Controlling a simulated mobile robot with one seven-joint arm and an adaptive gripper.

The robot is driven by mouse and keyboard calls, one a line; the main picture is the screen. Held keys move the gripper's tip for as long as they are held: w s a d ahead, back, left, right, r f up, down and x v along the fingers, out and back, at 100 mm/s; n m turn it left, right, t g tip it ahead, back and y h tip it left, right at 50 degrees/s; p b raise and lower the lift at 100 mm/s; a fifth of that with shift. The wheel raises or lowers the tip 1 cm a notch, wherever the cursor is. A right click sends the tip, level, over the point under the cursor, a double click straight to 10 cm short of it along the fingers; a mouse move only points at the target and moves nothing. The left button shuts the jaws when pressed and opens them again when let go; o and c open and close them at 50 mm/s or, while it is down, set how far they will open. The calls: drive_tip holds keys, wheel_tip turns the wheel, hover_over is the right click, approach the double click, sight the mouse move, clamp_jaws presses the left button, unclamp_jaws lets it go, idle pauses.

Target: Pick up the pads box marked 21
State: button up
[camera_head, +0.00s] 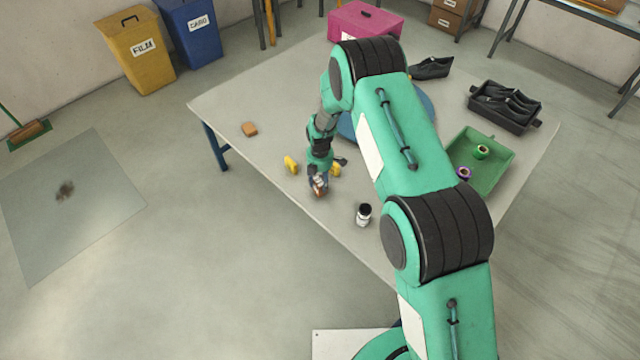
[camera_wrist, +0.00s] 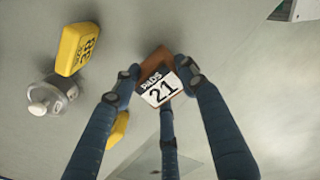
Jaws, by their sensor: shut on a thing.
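The pads box marked 21 (camera_wrist: 158,84) is a small brown box with a white label reading "PADS 21", seen in the wrist view between the fingertips. My gripper (camera_wrist: 160,80) is shut on it, with blue fingers on both sides and a third finger below. In the head view my gripper (camera_head: 319,186) is low over the near left part of the table (camera_head: 240,98), and the box shows only as a small brown patch (camera_head: 320,193) at the fingertips. I cannot tell whether the box touches the table.
A yellow box marked 38 (camera_wrist: 77,49) and a clear jar with a white cap (camera_wrist: 52,95) are close by. Another yellow block (camera_wrist: 117,129) is partly behind a finger. A dark-capped bottle (camera_head: 363,215), a brown block (camera_head: 249,129) and a green tray (camera_head: 480,160) are on the table.

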wheel_tip(320, 180, up, 3)
drive_tip(key=shift+f, duration=0.15)
drive_tip(key=s+d+p, duration=0.1)
drive_tip(key=s+d, duration=0.1)
drive_tip(key=s, duration=0.5)
drive_tip(key=s+d+r+p, duration=0.1)
drive_tip(key=s+d, duration=0.1)
drive_tip(key=s, duration=0.6)
drive_tip(key=shift+s, duration=0.25)
